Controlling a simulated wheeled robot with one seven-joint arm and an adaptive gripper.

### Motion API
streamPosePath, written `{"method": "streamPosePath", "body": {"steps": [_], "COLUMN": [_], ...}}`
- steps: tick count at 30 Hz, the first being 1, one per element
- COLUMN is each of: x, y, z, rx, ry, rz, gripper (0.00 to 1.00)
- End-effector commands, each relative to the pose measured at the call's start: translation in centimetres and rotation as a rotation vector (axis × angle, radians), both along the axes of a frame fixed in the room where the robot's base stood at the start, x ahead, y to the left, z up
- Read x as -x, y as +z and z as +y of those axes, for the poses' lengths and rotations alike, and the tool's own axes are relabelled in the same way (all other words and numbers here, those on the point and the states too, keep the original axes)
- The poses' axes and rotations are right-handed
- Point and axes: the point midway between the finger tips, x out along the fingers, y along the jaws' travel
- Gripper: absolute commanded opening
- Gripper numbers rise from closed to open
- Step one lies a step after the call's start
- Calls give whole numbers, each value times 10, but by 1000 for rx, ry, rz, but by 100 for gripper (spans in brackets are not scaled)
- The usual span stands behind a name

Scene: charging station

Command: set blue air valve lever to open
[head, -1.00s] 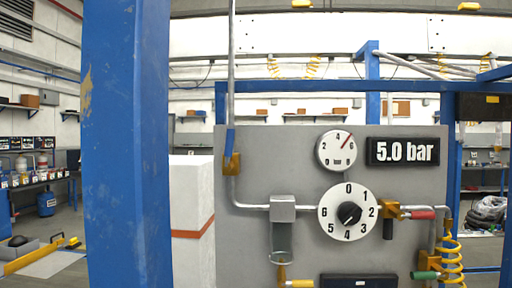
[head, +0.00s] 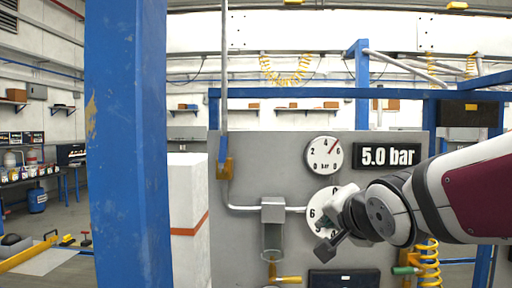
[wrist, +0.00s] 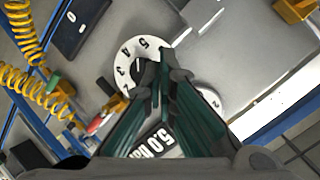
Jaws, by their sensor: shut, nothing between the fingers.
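The blue lever (head: 224,148) of the air valve shows in the head view, on the upright pipe at the left of the grey panel. It points up along the pipe, above the yellow valve body (head: 225,168). My gripper (wrist: 158,58) is shut and empty. In the wrist view its tips overlap the numbered white dial (wrist: 130,55). In the head view, my gripper is in front of that dial, to the right of and lower than the lever, well apart from it. I cannot make out the blue lever in the wrist view. My arm hides much of the dial in the head view.
The pressure gauge (head: 324,155) and the 5.0 bar display (head: 387,155) are on the panel (head: 270,150). A filter (head: 273,212) sticks out between dial and lever. A blue post (head: 125,150) and white block (head: 187,190) stand at the left. A yellow coiled hose (head: 429,260) hangs at the right.

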Motion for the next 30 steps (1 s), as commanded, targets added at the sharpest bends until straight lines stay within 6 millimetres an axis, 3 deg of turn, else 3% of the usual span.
{"method": "streamPosePath", "body": {"steps": [3, 6, 12, 20, 30], "x": [-35, -55, -73, -85, -140], "y": [38, 65, 98, 106, 109], "z": [34, 63, 99, 113, 137], "rx": [-258, -480, -795, -882, -881], "ry": [7, 42, 120, 147, 147], "rz": [-122, -196, -250, -257, -256], "gripper": [0, 0, 0, 0, 0]}}
